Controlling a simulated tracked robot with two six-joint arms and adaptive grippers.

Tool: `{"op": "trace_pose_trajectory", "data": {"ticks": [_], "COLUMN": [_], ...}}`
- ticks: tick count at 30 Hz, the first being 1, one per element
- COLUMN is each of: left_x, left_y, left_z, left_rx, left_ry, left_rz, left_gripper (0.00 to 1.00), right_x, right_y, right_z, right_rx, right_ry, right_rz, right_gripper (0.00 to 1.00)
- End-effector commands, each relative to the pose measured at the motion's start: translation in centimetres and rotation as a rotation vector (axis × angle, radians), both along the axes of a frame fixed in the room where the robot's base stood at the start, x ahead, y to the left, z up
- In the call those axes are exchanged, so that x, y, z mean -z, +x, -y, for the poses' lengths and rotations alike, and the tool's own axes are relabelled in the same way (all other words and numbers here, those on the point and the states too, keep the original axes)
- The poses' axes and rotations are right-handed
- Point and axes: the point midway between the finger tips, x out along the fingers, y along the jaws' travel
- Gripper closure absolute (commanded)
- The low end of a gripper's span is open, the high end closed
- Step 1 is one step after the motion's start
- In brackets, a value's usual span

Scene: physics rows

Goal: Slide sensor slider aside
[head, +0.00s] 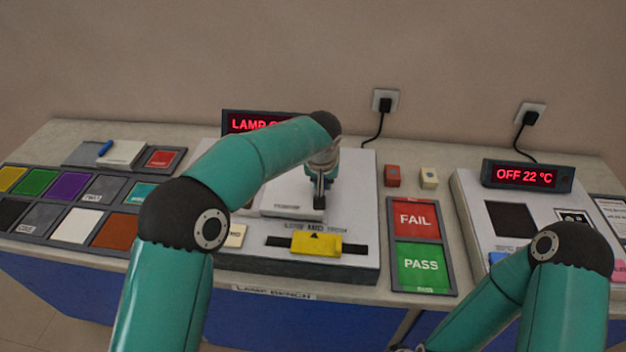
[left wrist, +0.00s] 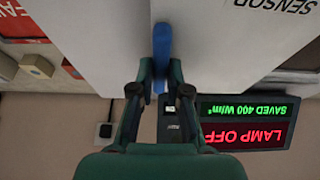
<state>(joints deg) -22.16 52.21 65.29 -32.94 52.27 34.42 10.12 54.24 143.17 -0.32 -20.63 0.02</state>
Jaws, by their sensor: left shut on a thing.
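My left gripper (head: 320,198) reaches down over the lamp bench (head: 300,262) at a white raised block (head: 288,205). In the left wrist view my left gripper (left wrist: 161,82) is shut on a narrow blue handle (left wrist: 161,42), which I take for the sensor slider's handle. The handle stands at the edge of a white surface. The word SENSOR shows upside down on the white panel (left wrist: 255,48). In the head view the handle is hidden behind my left arm. My right arm bends in from the lower right, and its fingers are not visible.
The lamp display (left wrist: 248,124) reads LAMP OFF and SAVED 400. A yellow slider knob (head: 316,243) sits in a dark slot at the bench front. FAIL (head: 415,218) and PASS (head: 423,266) panels, with red (head: 392,176) and cream (head: 429,178) blocks behind, lie to the right.

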Motion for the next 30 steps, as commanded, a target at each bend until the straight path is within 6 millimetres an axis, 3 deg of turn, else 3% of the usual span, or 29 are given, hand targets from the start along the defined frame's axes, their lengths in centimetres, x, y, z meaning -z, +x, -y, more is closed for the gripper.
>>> {"op": "trace_pose_trajectory", "data": {"ticks": [7, 8, 12, 23, 30], "left_x": [-0.1, -0.1, -0.1, -0.4, -3.3], "left_y": [0.0, 0.0, 0.0, -0.1, -1.3], "left_z": [0.6, 0.6, 0.5, 0.3, 0.3], "left_rx": [0.004, 0.005, 0.005, 0.004, 0.005], "left_ry": [-0.010, -0.010, -0.009, -0.006, -0.007], "left_rz": [0.004, 0.004, 0.004, 0.003, 0.005], "left_gripper": [1.00, 0.80, 0.59, 0.59, 0.59], "right_x": [0.0, 0.0, 0.0, -0.1, -0.1], "right_y": [0.0, 0.0, 0.0, 0.0, 0.0], "right_z": [0.0, 0.0, 0.0, 0.0, 0.0], "right_rx": [0.000, 0.000, 0.000, 0.000, 0.000], "right_ry": [0.000, 0.000, 0.000, 0.000, 0.000], "right_rz": [0.000, 0.000, 0.000, 0.000, 0.000], "right_gripper": [1.00, 1.00, 1.00, 1.00, 1.00]}}
